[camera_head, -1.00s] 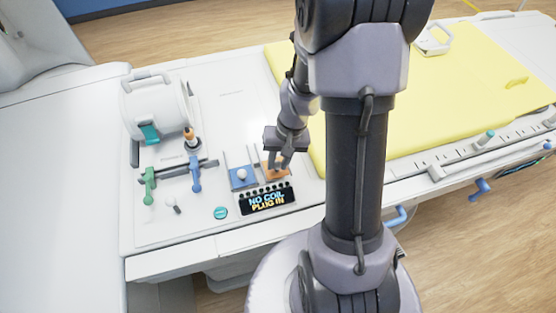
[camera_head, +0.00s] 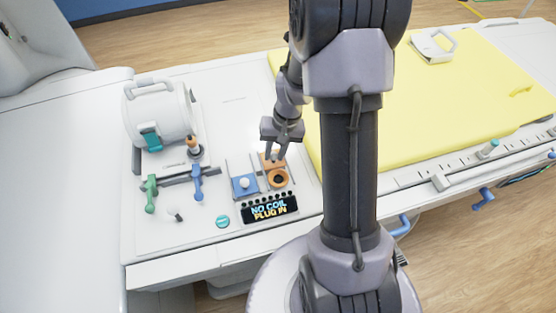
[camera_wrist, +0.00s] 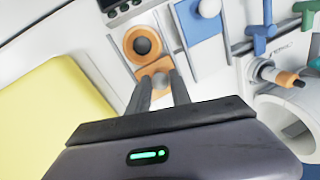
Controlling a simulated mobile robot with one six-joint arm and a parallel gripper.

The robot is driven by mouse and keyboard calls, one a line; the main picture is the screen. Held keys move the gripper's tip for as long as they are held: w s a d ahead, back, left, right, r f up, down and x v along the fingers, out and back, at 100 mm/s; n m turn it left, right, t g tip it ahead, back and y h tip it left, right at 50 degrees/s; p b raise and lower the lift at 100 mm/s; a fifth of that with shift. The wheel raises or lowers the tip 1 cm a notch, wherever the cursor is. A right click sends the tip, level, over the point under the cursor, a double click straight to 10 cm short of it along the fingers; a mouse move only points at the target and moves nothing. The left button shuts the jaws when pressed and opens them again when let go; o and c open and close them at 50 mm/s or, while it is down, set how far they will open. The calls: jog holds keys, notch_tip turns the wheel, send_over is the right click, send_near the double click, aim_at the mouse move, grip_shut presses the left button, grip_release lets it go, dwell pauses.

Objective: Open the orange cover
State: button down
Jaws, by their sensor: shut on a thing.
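The orange cover (camera_wrist: 153,69) is a small flat sliding plate with a pale knob (camera_wrist: 160,80). It sits slid back from an orange round socket (camera_head: 278,179) with a dark centre, which is exposed. In the wrist view the socket (camera_wrist: 142,43) lies just beyond the cover. My gripper (camera_wrist: 162,84) is shut on the cover's knob, and its fingers hide part of the knob. In the head view my gripper (camera_head: 275,156) stands over the far end of the orange track, partly hiding the cover (camera_head: 271,161).
A blue cover (camera_head: 244,184) with a white knob sits beside the orange one. A display (camera_head: 269,208) reads "NO COIL PLUG IN". Green (camera_head: 151,194) and blue (camera_head: 197,183) levers and a white cylinder (camera_head: 158,112) stand left. A yellow mat (camera_head: 430,110) lies right.

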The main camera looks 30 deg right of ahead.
jog(key=shift+w+d, duration=0.1)
jog(key=shift+w, duration=0.2)
jog(key=shift+s, duration=0.1)
jog(key=c, duration=1.2)
grip_release()
jog(key=d+r+p, duration=0.1)
jog(key=r, duration=0.4)
jog(key=s+d+r+p, duration=0.1)
jog(key=r+p, duration=0.1)
jog(key=r, duration=0.4)
jog(key=d+r+p, duration=0.1)
jog(key=r, duration=0.5)
jog(key=shift+s+r+p, duration=0.1)
jog(key=shift+s+p, duration=0.2)
jog(key=shift+p, duration=0.1)
